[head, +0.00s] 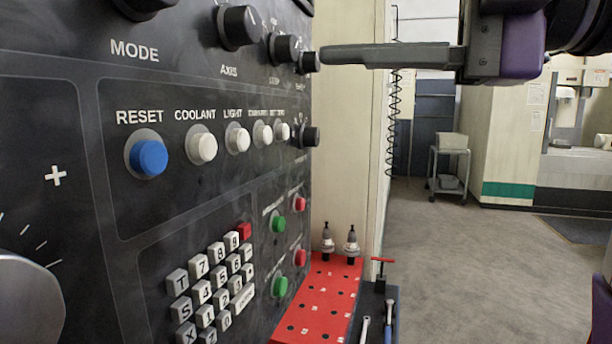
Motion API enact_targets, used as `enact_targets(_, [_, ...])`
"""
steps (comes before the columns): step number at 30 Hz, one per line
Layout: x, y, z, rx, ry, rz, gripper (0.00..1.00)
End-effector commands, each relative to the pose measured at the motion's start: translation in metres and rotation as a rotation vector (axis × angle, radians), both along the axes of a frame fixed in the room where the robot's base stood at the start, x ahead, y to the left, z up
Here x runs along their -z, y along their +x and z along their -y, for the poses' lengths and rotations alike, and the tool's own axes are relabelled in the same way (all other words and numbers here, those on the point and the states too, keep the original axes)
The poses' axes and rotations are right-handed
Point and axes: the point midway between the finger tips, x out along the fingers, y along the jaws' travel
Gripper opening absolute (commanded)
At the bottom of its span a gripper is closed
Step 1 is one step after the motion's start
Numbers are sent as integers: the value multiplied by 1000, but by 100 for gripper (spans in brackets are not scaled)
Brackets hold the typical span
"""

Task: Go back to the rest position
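My gripper (324,56) reaches in from the top right, with long grey fingers pointing left and a purple body behind them. I see the fingers from the side, overlapping, so I cannot tell whether they are open or shut. No held object shows. The fingertips appear beside a black knob (309,62) at the right edge of the dark control panel (130,215); whether they touch is unclear.
The panel, with a blue RESET button (149,157), white buttons and a keypad (213,285), fills the left. Below right of it is a red holed rack (318,300) with two tool holders. A grey trolley (448,168) stands far back. The floor (450,260) at right is open.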

Motion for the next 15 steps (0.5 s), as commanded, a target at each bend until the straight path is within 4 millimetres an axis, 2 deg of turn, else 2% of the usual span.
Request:
enact_targets(6, [-49,10,12,63,262,-87,53])
enact_targets(8, [-56,18,23,87,362,-119,53])
enact_targets(11, [-57,35,42,117,520,-175,53])
enact_targets(15, [-44,58,68,149,702,-247,53])
